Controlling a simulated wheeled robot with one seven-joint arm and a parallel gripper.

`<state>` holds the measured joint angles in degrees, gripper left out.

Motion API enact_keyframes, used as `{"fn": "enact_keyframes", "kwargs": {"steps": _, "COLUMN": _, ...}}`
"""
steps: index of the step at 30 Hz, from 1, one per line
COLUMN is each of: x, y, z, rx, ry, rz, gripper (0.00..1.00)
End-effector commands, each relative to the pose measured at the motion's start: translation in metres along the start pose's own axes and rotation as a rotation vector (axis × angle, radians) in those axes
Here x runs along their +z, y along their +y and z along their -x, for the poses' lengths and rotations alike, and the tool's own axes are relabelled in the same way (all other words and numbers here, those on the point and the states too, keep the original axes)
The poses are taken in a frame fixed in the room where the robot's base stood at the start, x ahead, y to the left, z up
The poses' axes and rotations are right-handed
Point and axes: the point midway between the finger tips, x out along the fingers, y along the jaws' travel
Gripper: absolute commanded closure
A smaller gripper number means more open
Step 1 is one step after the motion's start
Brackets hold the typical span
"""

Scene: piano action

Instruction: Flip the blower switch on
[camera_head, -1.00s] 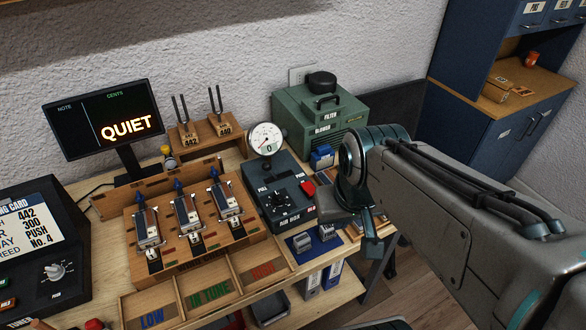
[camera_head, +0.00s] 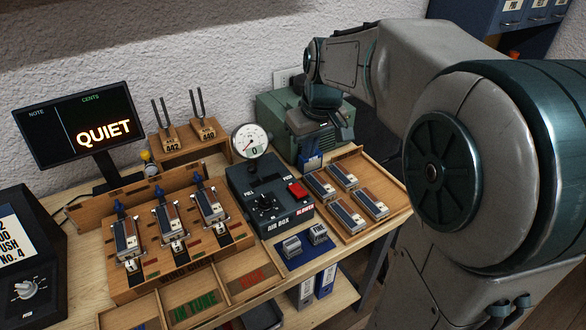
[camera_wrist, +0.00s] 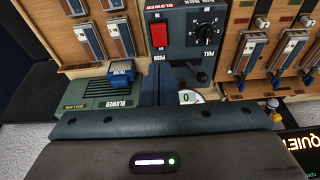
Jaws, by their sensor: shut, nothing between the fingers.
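The red blower switch (camera_head: 297,190) sits on the right part of the dark air box (camera_head: 262,177), above a BLOWER label. The round gauge (camera_head: 251,141) behind the air box reads 0. My gripper (camera_wrist: 166,76) is shut and empty, its fingers pointing toward the air box and apart from the switch. In the head view my wrist is behind the switch, in front of the green blower unit (camera_head: 275,110); the fingertips are hard to make out there.
A blue block (camera_wrist: 122,72) stands in front of the blower unit. A wooden tray (camera_head: 386,226) with several small parts lies right of the air box. The wooden rack (camera_head: 185,265) is at left. A black knob (camera_wrist: 207,31) is beside the switch. The screen (camera_head: 85,125) reads QUIET.

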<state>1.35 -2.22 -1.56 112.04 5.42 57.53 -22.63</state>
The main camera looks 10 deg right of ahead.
Motion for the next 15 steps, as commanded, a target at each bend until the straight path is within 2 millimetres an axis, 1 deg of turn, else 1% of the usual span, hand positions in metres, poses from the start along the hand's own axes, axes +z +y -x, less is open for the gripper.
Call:
{"fn": "enact_keyframes", "kwargs": {"steps": 1, "x": -0.0040, "y": 0.0020, "z": -0.0030, "rx": -0.002, "ry": -0.001, "rz": 0.005, "gripper": 1.00}}
{"fn": "enact_keyframes", "kwargs": {"steps": 4, "x": -0.0072, "y": 0.0031, "z": -0.0032, "rx": -0.003, "ry": -0.001, "rz": 0.013, "gripper": 1.00}}
{"fn": "enact_keyframes", "kwargs": {"steps": 12, "x": -0.0070, "y": 0.0029, "z": -0.0030, "rx": -0.003, "ry": -0.001, "rz": 0.012, "gripper": 1.00}}
{"fn": "enact_keyframes", "kwargs": {"steps": 15, "x": -0.0068, "y": 0.0028, "z": -0.0070, "rx": -0.004, "ry": -0.001, "rz": 0.012, "gripper": 1.00}}
